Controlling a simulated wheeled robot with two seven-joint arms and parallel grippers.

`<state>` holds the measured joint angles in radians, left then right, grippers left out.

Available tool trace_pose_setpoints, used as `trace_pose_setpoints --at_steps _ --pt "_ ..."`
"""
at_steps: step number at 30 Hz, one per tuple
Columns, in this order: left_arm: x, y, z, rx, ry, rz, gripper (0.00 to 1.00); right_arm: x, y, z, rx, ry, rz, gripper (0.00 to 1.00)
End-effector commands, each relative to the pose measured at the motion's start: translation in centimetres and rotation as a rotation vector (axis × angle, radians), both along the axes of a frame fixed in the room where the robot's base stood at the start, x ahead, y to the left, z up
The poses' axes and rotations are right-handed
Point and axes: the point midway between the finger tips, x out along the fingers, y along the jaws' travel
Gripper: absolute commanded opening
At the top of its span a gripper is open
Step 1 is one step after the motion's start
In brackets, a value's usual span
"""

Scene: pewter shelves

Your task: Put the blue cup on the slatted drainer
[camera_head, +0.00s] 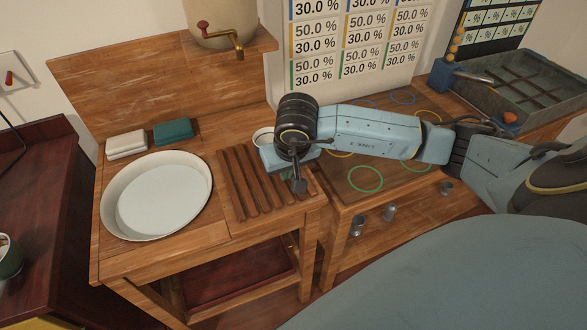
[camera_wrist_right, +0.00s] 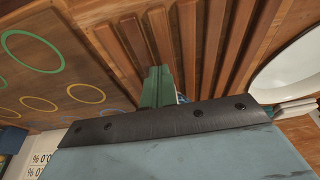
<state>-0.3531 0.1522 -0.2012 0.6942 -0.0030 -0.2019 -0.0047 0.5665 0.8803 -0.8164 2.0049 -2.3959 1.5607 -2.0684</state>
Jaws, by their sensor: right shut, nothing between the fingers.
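The slatted drainer (camera_head: 237,183) has brown wooden slats and lies at the right end of the wash counter; its slats also fill the middle of the right wrist view (camera_wrist_right: 207,50). My right gripper (camera_head: 298,186) is shut and empty, over the drainer's right part. A round pale rim (camera_head: 262,135), perhaps of a cup, shows just behind my right wrist; most of it is hidden and I cannot tell its outer colour. I see no plainly blue cup. My left gripper is not in view.
A white basin (camera_head: 157,196) is left of the drainer, with folded cloths (camera_head: 173,131) behind it. A tank with a tap (camera_head: 222,25) stands above. The right table bears coloured rings (camera_head: 365,179) and a metal tray (camera_head: 525,85).

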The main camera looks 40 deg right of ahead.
Motion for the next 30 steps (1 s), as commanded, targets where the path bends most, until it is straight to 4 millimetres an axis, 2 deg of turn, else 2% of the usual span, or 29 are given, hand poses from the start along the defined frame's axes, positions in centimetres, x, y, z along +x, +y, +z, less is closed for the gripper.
trace_pose_setpoints --at_steps 1,15,19,23,30 --pt "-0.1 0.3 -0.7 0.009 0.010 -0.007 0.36 0.3 -0.1 -0.6 0.000 0.000 -0.001 0.00" --pt "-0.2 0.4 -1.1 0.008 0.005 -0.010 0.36 0.9 -0.2 -0.8 -0.001 -0.001 0.000 0.00" --pt "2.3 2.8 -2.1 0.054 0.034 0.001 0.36 2.0 -0.5 -1.0 -0.002 -0.002 -0.002 0.00" --pt "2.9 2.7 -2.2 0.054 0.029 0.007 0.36 2.6 -0.7 -0.9 -0.001 0.001 -0.002 0.00" --pt "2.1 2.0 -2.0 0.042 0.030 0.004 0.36 2.6 -0.7 -0.9 0.000 0.002 0.000 0.00"
